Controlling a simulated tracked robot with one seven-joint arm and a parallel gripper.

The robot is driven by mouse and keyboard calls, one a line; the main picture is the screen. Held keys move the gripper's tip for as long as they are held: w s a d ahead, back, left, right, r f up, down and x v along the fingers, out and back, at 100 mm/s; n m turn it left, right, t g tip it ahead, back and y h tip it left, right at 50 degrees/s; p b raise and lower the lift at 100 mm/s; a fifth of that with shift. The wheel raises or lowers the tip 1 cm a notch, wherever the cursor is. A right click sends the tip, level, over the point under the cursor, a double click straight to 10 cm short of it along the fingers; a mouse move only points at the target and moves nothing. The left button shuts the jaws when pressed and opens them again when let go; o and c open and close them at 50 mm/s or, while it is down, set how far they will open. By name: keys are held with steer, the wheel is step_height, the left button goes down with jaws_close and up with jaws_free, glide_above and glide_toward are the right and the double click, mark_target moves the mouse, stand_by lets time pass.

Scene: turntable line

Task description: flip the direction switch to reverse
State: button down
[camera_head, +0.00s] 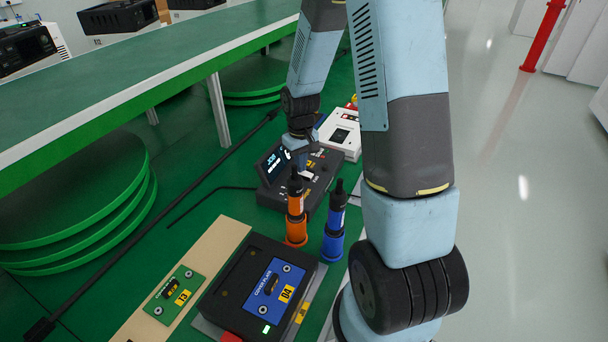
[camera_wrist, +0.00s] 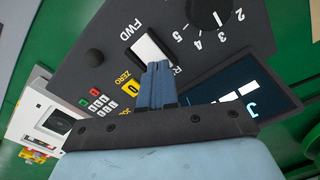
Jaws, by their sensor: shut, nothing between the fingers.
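The direction switch (camera_wrist: 146,47) is a white rocker in a dark slot on the dark control box (camera_wrist: 90,25). One end is by the "FWD" label, the other by a label starting with "R", partly covered by my fingers. My gripper (camera_wrist: 157,66) is shut and empty, its blue fingertips together at the "R" end of the rocker. I cannot tell whether they touch it, nor which way the rocker is tilted. In the head view, my gripper (camera_head: 302,166) is over the control box (camera_head: 322,190), with the white switch (camera_head: 306,175) just below the fingertips.
Orange (camera_head: 296,215) and blue (camera_head: 334,230) tools stand in front of the box. A white device (camera_head: 340,135) stands behind.

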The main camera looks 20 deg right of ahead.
step_height(320, 180, up, 7)
stand_by(1.2)
stand_by(0.4)
steer(key=s+r+m+t, duration=0.3)
steer(key=s+r+t, duration=0.2)
steer(key=s+r, duration=1.9)
steer(key=shift+r+t, duration=0.3)
steer(key=shift+r, duration=0.1)
